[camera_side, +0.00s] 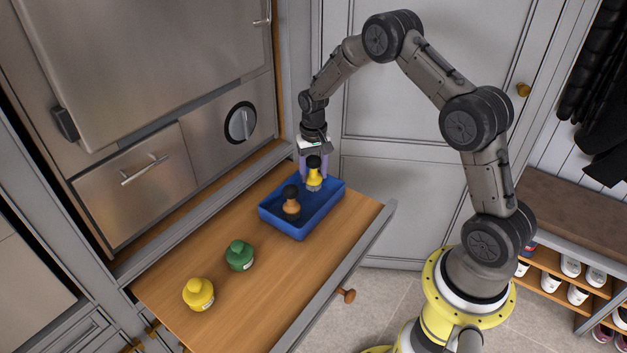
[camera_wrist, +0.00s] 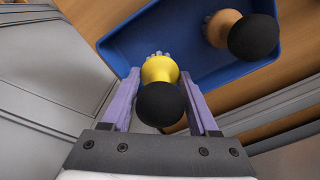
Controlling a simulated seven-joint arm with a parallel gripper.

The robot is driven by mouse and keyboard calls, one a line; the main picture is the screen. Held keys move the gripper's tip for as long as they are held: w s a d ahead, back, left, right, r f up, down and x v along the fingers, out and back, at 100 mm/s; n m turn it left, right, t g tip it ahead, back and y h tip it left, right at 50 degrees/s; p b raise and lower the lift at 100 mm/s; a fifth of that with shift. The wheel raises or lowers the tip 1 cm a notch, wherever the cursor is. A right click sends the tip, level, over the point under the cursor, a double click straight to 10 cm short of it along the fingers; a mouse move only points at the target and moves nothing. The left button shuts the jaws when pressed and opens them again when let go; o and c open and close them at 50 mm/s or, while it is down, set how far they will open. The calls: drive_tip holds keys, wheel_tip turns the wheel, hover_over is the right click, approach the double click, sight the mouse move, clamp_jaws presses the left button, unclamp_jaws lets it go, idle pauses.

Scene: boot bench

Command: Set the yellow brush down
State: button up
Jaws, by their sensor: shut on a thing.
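The yellow brush (camera_side: 314,181) has a black knob on top and pale bristles below. My gripper (camera_side: 315,170) is shut on it, with purple fingers on either side, and holds it upright at the back part of the blue tray (camera_side: 325,212). In the wrist view the yellow brush (camera_wrist: 160,72) sits between the fingers of my gripper (camera_wrist: 160,85), over the near edge of the blue tray (camera_wrist: 200,80). I cannot tell whether its bristles touch the tray floor.
A brown brush (camera_side: 291,207) with a black knob stands in the tray; it also shows in the wrist view (camera_wrist: 222,28). The drawer's front right is clear.

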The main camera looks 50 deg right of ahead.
sight(314, 176)
drive_tip(key=shift+f, duration=1.55)
drive_tip(key=shift+f, duration=0.15)
drive_tip(key=o, duration=1.4)
